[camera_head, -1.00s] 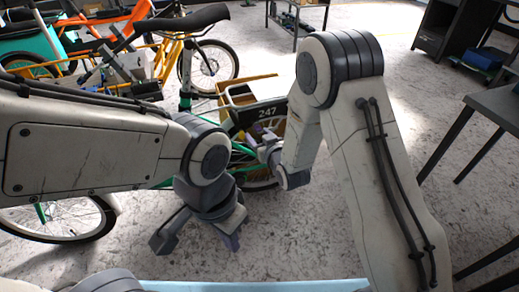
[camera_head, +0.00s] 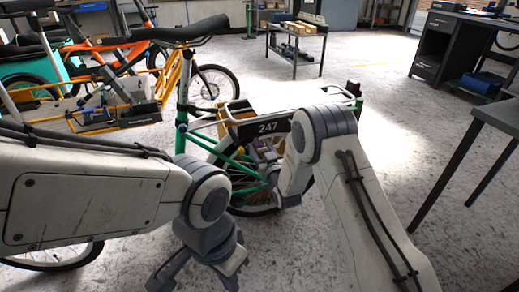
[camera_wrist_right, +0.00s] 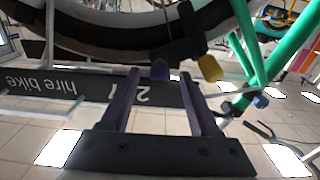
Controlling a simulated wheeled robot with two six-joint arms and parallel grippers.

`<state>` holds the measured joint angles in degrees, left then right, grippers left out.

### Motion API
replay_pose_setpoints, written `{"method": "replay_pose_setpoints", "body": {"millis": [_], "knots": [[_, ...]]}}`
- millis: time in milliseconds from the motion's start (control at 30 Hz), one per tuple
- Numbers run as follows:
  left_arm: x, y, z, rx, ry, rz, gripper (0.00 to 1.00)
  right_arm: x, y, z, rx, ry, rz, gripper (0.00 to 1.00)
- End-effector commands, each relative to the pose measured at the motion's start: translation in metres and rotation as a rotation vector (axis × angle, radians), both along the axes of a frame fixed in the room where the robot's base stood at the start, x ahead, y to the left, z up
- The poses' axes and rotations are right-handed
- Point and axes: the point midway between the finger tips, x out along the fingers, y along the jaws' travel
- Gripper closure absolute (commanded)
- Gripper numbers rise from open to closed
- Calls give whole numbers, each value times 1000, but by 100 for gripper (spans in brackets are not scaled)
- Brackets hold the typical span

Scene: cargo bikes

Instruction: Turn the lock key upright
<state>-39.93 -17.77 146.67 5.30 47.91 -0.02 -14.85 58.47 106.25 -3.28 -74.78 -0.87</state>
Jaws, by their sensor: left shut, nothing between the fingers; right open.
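A green hire bike (camera_head: 196,137) with a dark plate (camera_head: 262,129) marked 247 stands ahead. In the right wrist view the plate (camera_wrist_right: 45,85) appears upside down. My left gripper (camera_head: 197,276) is shut and empty, low above the floor.
An orange bike (camera_head: 135,48) and a yellow bike (camera_head: 172,70) stand at the back left. A workbench (camera_head: 490,100) is at the right, and a small table (camera_head: 296,38) at the back. The floor between is clear.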

Motion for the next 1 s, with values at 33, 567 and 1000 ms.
{"method": "replay_pose_setpoints", "body": {"millis": [33, 567, 1000], "knots": [[0, 0, -2, 0, 0, 0, 100, 3, 1, -1, 0, -1, 0, 38], [0, 0, -2, 0, 0, 0, 100, 8, 3, 0, 0, 1, 0, 100], [0, 0, -3, 0, 0, 0, 100, 7, 3, 0, -69, -21, 1, 100]]}}
